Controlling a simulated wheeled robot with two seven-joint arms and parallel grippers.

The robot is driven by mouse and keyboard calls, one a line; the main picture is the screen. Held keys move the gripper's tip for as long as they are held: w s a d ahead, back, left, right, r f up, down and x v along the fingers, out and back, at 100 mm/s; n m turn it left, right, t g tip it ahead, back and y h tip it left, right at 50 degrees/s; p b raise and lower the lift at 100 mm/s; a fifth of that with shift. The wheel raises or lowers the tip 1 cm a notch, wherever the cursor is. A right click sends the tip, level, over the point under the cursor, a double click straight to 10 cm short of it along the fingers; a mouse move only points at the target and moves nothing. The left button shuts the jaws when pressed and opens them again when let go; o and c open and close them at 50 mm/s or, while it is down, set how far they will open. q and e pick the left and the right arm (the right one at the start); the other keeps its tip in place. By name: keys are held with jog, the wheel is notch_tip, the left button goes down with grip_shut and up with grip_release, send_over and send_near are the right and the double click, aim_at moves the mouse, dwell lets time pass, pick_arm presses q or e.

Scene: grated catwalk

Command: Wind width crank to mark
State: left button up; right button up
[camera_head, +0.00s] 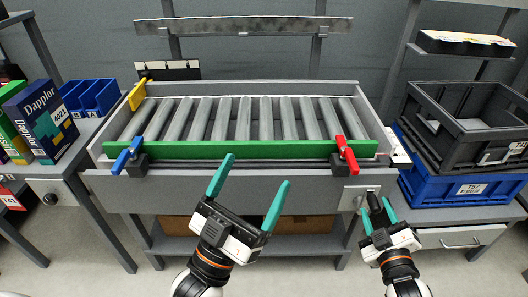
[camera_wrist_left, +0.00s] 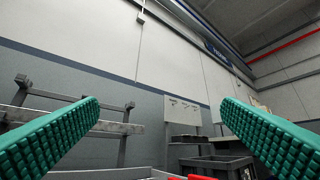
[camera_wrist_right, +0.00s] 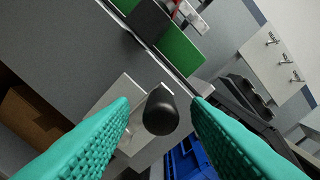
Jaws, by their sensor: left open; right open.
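The roller conveyor (camera_head: 250,120) has a green side rail (camera_head: 245,149) along its front, with a blue lever (camera_head: 126,155) at left and a red lever (camera_head: 347,155) at right. The crank's black knob (camera_head: 373,201) sits by a pale plate (camera_head: 354,198) on the front, below the red lever. My right gripper (camera_head: 376,208) is open at the knob. In the right wrist view the knob (camera_wrist_right: 160,112) shows between the spread fingers; contact cannot be told. My left gripper (camera_head: 256,172) is open and empty before the rail. I cannot make out a width mark.
Dark and blue crates (camera_head: 470,115) stack on the right table. Boxes (camera_head: 42,120) and blue bins (camera_head: 90,97) stand at left. A yellow lever (camera_head: 137,94) is at the conveyor's back left. Cardboard boxes (camera_head: 300,224) lie on the lower shelf.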

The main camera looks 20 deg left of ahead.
jog(key=shift+p+v, duration=0.35)
jog(key=shift+v, duration=0.6)
jog(key=shift+p+v, duration=0.35)
jog(key=shift+v, duration=0.6)
pick_arm(q)
jog(key=w+f+g+y, duration=0.2)
jog(key=w+f+g, duration=0.1)
jog(key=f+g, duration=0.3)
jog(key=shift+w+a+f+g+p, duration=0.25)
jog(key=shift+f+g+p, duration=0.2)
jog(key=shift+f, duration=0.65)
pick_arm(e)
jog(key=shift+v, duration=1.7)
jog(key=shift+r, duration=0.1)
